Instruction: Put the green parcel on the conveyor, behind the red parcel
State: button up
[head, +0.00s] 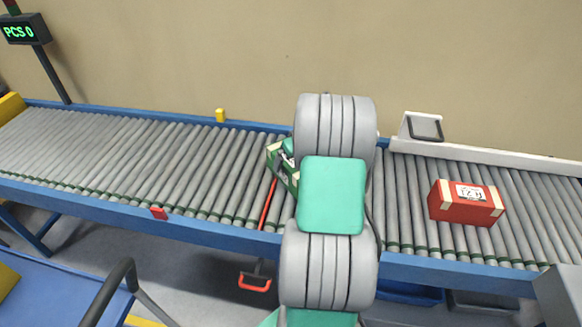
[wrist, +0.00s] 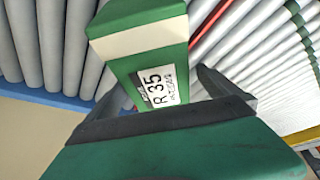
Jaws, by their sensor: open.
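The green parcel (head: 282,167) with cream bands sits on the conveyor rollers, partly hidden behind my arm in the head view. In the wrist view the green parcel (wrist: 146,58) shows a white label reading "R 35". My gripper (wrist: 165,115) is open at the parcel's near end, its dark fingers close to the label side. I cannot tell whether they touch it. The red parcel (head: 466,203) with cream bands and a white label lies on the conveyor (head: 130,150) to the right of my arm, apart from the green one.
A red line or rod (head: 268,204) crosses the rollers beside the green parcel. A grey device (head: 422,127) stands on the far rail at right. Bare rollers lie left of my arm and between my arm and the red parcel. A blue cart (head: 60,290) stands at front left.

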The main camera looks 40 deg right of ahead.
jog(key=x, duration=0.4)
jog(key=shift+w+d+f, duration=0.2)
jog(key=shift+w+f, duration=0.05)
jog(key=shift+w, duration=0.1)
jog(key=shift+r, duration=0.1)
jog(key=c, duration=1.9)
